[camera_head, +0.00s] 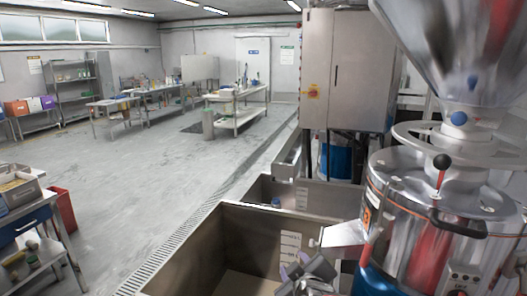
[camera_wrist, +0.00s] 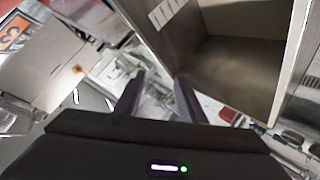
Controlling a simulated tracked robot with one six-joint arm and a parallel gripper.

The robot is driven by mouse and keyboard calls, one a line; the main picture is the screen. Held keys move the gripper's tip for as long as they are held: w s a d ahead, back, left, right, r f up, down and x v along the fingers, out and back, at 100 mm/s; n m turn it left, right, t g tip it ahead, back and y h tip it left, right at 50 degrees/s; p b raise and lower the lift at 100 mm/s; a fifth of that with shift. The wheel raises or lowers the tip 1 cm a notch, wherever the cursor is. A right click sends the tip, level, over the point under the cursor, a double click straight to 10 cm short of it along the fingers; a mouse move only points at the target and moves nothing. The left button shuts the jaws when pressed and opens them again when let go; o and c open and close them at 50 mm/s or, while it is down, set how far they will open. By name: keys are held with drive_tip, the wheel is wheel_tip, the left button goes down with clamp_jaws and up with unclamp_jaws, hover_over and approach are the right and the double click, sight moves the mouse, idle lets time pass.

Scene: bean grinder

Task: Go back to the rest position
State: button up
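My gripper (camera_head: 293,266) is low in the head view, in front of the metal spout (camera_head: 344,234) of the bean grinder (camera_head: 417,205). In the wrist view its two dark fingers (camera_wrist: 159,95) stand apart with nothing between them. The grinder is a shiny steel drum with a large hopper (camera_head: 445,40) above it. A lever with a black knob (camera_head: 441,162) stands up on its lid. Most of my arm is out of sight in the head view.
An open steel bin (camera_head: 205,236) with a measuring scale on its inner wall is beside the gripper; its wall also shows in the wrist view (camera_wrist: 240,20). A steel cabinet (camera_head: 347,70) stands behind. Open floor (camera_head: 130,180) lies to the left, with a cart (camera_head: 38,225).

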drive_tip(key=s+d+r+m+g, duration=0.1)
drive_tip(key=s+d+m+g, duration=0.2)
drive_tip(key=s, duration=0.8)
drive_tip(key=s+d+r+m+g, duration=0.2)
drive_tip(key=s+d+m+g, duration=0.2)
drive_tip(key=s, duration=0.8)
drive_tip(key=shift+d+m+h, duration=0.4)
drive_tip(key=shift+d+m, duration=0.1)
drive_tip(key=shift+m, duration=0.2)
